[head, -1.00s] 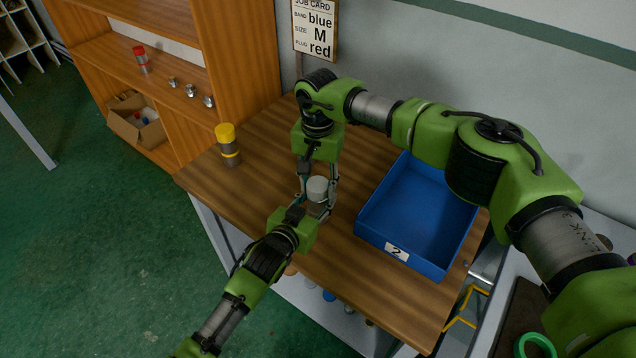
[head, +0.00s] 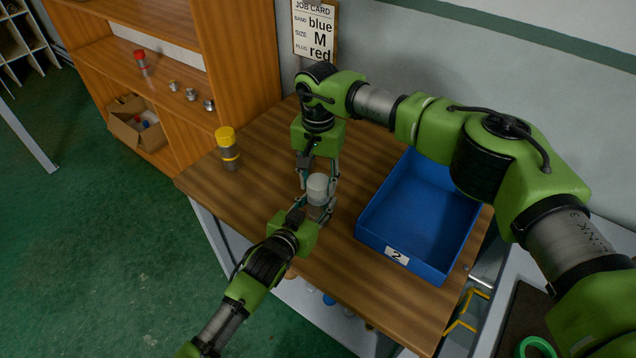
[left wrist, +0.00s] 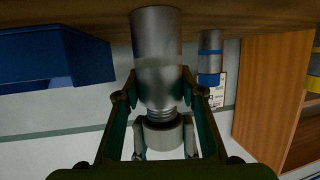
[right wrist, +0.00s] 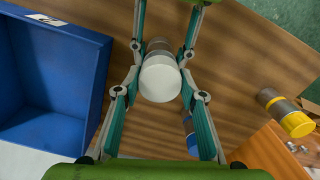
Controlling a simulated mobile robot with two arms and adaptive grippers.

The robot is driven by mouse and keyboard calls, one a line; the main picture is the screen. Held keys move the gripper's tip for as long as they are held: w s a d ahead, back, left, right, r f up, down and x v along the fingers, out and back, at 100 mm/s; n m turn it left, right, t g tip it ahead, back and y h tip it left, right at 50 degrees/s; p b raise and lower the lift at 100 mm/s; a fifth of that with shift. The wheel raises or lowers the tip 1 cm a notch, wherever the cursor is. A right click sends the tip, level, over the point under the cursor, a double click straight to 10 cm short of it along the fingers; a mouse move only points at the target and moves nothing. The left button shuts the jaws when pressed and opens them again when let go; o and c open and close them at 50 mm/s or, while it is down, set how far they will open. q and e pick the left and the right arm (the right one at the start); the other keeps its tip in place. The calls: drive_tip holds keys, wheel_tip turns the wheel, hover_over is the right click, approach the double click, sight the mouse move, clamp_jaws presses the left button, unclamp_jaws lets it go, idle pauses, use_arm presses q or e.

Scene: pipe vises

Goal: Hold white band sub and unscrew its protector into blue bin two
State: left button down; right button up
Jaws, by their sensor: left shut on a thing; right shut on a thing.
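The protector (head: 317,186) is a pale white cap on the sub's upper end. My right gripper (head: 318,182) is shut on it from above; the right wrist view shows the cap (right wrist: 160,79) between the fingertips. Bare thread shows between body and protector in the left wrist view. Blue bin two (head: 369,238) stands to the right, empty.
A yellow-capped sub (head: 228,150) stands at the table's left edge. A blue-banded sub (left wrist: 210,60) stands farther back, hidden in the head view. A wooden shelf (head: 235,60) rises behind left. The job card (head: 315,28) hangs on the wall. Bare tabletop lies around the sub.

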sight(318, 180)
use_arm(q)
drive_tip(key=shift+s+f, duration=0.1)
drive_tip(key=shift+f, duration=0.1)
use_arm(e)
drive_tip(key=shift+r, duration=0.1)
drive_tip(key=shift+r, duration=1.9)
use_arm(q)
drive_tip(key=c, duration=1.3)
unclamp_jaws()
drive_tip(key=shift+o, duration=0.2)
drive_tip(key=shift+r, duration=0.1)
